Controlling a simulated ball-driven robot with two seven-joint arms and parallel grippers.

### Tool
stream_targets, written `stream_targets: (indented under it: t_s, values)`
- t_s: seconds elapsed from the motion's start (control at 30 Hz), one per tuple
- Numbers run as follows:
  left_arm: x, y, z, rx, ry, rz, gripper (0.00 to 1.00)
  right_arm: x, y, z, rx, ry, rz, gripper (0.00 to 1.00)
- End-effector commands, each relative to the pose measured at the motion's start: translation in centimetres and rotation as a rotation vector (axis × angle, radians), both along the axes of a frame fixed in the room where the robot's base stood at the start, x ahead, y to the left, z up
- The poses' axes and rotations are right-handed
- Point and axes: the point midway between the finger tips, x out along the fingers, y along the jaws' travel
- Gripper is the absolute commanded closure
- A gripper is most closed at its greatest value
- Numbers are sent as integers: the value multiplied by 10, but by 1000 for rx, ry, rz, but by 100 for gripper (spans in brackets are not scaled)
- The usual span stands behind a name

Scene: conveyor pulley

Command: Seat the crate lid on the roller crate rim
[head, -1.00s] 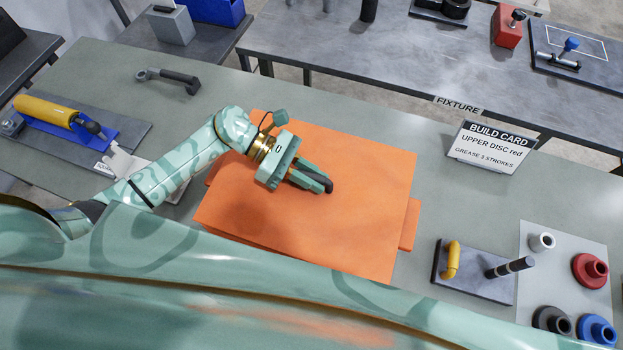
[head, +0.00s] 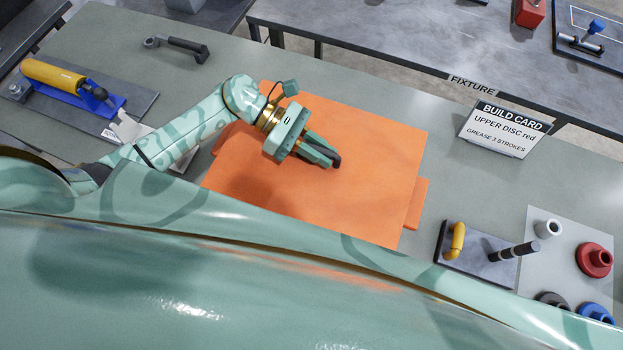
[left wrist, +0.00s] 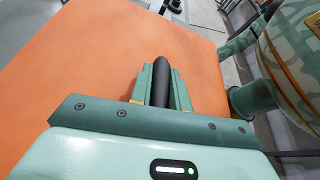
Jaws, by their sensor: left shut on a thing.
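The crate lid (head: 375,165) is a flat orange panel lying level over the roller crate. It also fills much of the left wrist view (left wrist: 90,70). The roller crate is mostly hidden below it; an orange side lug (head: 417,204) shows past the lid's right edge, and another shows at the left. I cannot tell whether the lid touches the rim all round. My left gripper (head: 331,158) is over the lid's middle, shut on its black bar handle (left wrist: 161,83). My right gripper is not in view.
A small block (head: 478,262) with a yellow hook and dark post stands right of the crate, near a red disc (head: 594,260). A build card (head: 503,132) stands behind. A blue-yellow tool (head: 70,85) lies at left. My own body covers the near side.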

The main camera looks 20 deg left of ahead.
Motion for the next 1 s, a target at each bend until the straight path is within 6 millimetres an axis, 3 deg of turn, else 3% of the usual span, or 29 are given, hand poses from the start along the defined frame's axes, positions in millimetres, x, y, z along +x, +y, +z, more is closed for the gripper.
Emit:
stream_targets:
  t_s: [1.0]
  values:
    - [0, 0, 1, -1, -1, 0, 100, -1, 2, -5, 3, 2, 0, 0]
